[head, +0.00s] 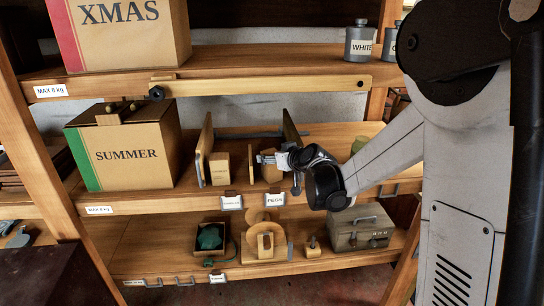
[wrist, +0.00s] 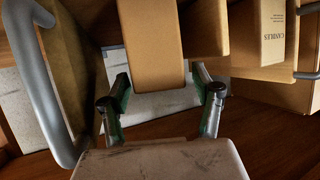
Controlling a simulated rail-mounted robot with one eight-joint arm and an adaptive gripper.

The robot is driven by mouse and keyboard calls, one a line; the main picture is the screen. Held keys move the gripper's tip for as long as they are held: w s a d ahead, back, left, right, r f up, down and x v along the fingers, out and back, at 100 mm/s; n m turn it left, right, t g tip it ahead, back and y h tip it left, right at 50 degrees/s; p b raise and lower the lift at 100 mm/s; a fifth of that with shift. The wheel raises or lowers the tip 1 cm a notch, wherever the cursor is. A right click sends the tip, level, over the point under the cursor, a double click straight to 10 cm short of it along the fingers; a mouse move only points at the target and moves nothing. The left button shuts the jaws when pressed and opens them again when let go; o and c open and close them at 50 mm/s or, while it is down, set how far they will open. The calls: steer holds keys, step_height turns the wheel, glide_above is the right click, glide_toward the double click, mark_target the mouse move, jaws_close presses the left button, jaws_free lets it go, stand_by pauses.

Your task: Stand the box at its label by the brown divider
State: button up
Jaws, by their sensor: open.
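In the head view my gripper (head: 283,160) is at the middle shelf, in front of a small cardboard box (head: 270,172). In the wrist view my gripper (wrist: 160,98) is open, its fingers apart with the end of a plain cardboard box (wrist: 155,45) between or just beyond them; I cannot tell whether they touch it. A light brown upright divider (head: 205,148) stands left of another small box (head: 219,168). A darker divider (head: 291,130) stands behind my gripper. Two white labels, one left (head: 231,202) and one right (head: 275,199), are on the shelf edge; their words are too small to read surely.
A SUMMER box (head: 125,150) stands left on the same shelf. A wooden bar (head: 260,86) runs along the upper shelf's front. In the wrist view a CANDLES box (wrist: 275,30) is at right and a metal-rimmed panel (wrist: 75,85) at left. The lower shelf holds a grey case (head: 360,230).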

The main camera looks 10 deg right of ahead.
steer(key=s+a+r+g, duration=0.15)
steer(key=s+r, duration=0.35)
steer(key=s, duration=0.6)
steer(key=s+d+f+m+g+h, duration=0.1)
steer(key=s+g+h, duration=0.1)
steer(key=s, duration=1.3)
steer(key=s+d+f+m+g+h, duration=0.1)
steer(key=s+m+g, duration=0.1)
steer(key=s, duration=1.2)
steer(key=shift+s+d+f+h, duration=0.25)
steer(key=shift+s+f+h, duration=0.05)
steer(key=shift+s+h, duration=0.1)
